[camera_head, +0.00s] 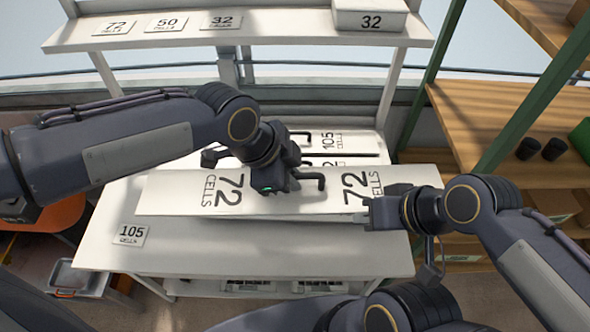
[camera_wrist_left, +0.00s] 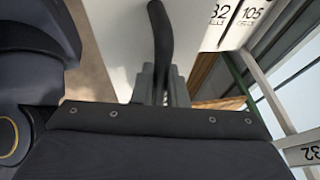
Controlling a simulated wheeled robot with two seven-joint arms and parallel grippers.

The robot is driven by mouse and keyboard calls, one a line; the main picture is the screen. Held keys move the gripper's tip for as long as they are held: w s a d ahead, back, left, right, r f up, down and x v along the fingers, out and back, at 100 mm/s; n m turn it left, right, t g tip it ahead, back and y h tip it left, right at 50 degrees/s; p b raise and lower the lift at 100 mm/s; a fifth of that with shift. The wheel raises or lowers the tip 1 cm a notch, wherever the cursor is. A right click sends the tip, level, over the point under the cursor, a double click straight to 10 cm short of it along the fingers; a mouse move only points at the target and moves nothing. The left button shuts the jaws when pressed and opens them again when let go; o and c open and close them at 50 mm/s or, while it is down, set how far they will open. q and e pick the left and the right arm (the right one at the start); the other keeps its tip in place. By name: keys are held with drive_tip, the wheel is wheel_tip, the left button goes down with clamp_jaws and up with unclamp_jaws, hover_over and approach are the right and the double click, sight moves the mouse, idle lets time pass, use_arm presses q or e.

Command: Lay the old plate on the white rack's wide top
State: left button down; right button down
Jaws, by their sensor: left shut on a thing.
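The old plate, a long white plate (camera_head: 270,203) marked "72 CELLS" at both ends, spans the middle of the head view in front of the other plates. My left gripper (camera_head: 290,183) is shut on its black handle, which also shows between the fingers in the left wrist view (camera_wrist_left: 160,40). My right gripper (camera_head: 372,208) is at the plate's right end, by its front edge; whether its fingers are open or shut is unclear. The white rack (camera_head: 250,262) has a wide top under and in front of the plate, with a narrower raised shelf behind.
Plates marked "105" and probably "32" (camera_head: 335,148) lie behind the held plate. The raised shelf (camera_head: 280,32) has 72, 50 and 32 labels and a white "32" block (camera_head: 370,15). A "105 CELLS" label (camera_head: 131,235) lies front left. Wooden shelves (camera_head: 500,110) stand right.

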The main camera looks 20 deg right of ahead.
sight(291, 195)
use_arm(q)
drive_tip(key=f, duration=0.2)
drive_tip(key=f+b, duration=0.1)
drive_tip(key=f, duration=0.2)
drive_tip(key=shift+s+f, duration=0.2)
drive_tip(key=shift+f, duration=0.15)
wheel_tip(291, 195, down, 23)
drive_tip(key=b, duration=1.7)
drive_tip(key=shift+w+r+b, duration=0.1)
drive_tip(key=shift+b, duration=0.3)
drive_tip(key=c, duration=1.4)
unclamp_jaws()
drive_tip(key=shift+a, duration=0.1)
drive_tip(key=shift+o, duration=0.2)
drive_tip(key=v, duration=0.7)
drive_tip(key=shift+a+r+p, duration=0.15)
drive_tip(key=shift+r+p, duration=0.2)
